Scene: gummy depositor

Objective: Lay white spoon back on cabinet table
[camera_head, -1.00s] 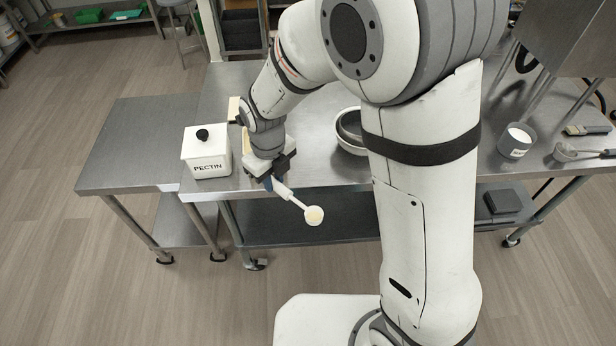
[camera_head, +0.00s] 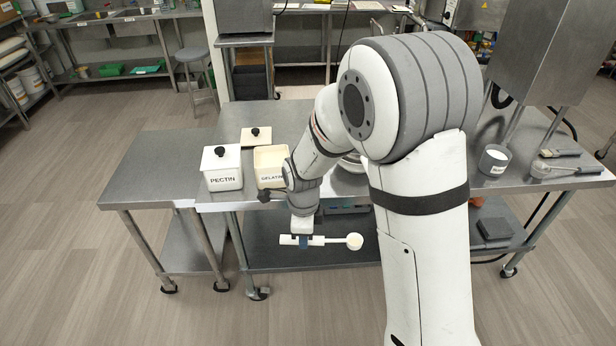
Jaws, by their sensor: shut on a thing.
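A white spoon (camera_head: 335,240) with a long handle and a round bowl at its right end lies roughly level in my gripper (camera_head: 303,243). My gripper is shut on its handle, in front of the steel table's front edge and below its top. The bowl (camera_head: 354,241) looks pale inside; I cannot tell whether it holds anything. The steel cabinet table (camera_head: 310,113) stands behind my arm, with a lower steel table (camera_head: 150,165) joined at its left. Which of the two the task calls the cabinet table is not clear from this view.
A lidded white PECTIN box (camera_head: 222,168) stands at the table's left front. Beside it is an open GELATIN box (camera_head: 270,165), its lid (camera_head: 256,137) lying behind. A bowl (camera_head: 351,163) is partly hidden by my arm. A grey cup (camera_head: 494,160) and metal scoop (camera_head: 565,169) sit at right.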

